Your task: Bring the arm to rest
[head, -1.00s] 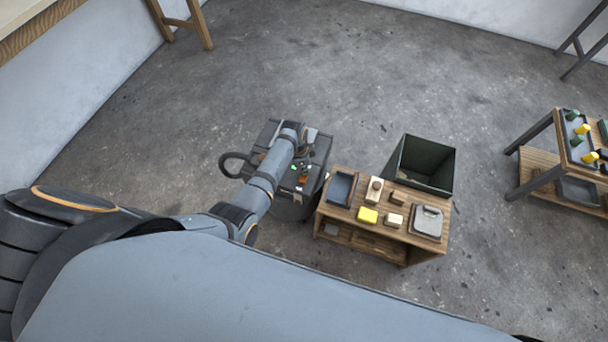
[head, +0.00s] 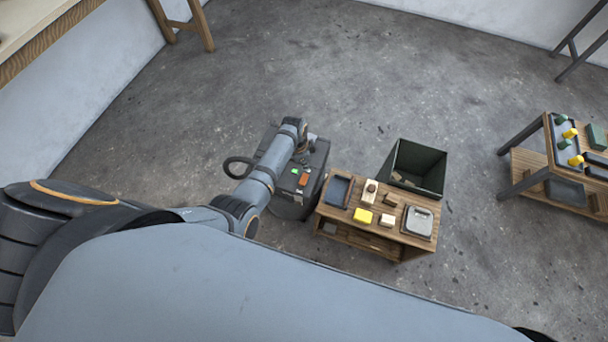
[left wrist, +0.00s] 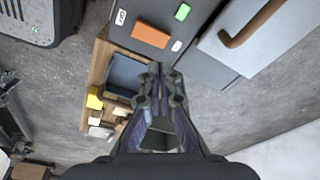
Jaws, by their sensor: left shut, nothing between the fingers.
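My left gripper (left wrist: 158,75) points into the left wrist view from the bottom, with its fingertips together and nothing between them. In the head view my left arm reaches from the left to a dark grey cabinet (head: 316,160), and the gripper (head: 304,158) shows small at the arm's end, over or beside the cabinet. The cabinet also shows in the left wrist view (left wrist: 190,45), with an orange label and a green light. I cannot tell whether the gripper touches it. My right gripper is not in view.
A low wooden table (head: 375,235) beside the cabinet holds a blue tray (head: 337,190), a yellow block (head: 362,215), small blocks and a grey case (head: 418,222). A dark green bin (head: 418,168) stands behind it. Another table (head: 530,165) is at right.

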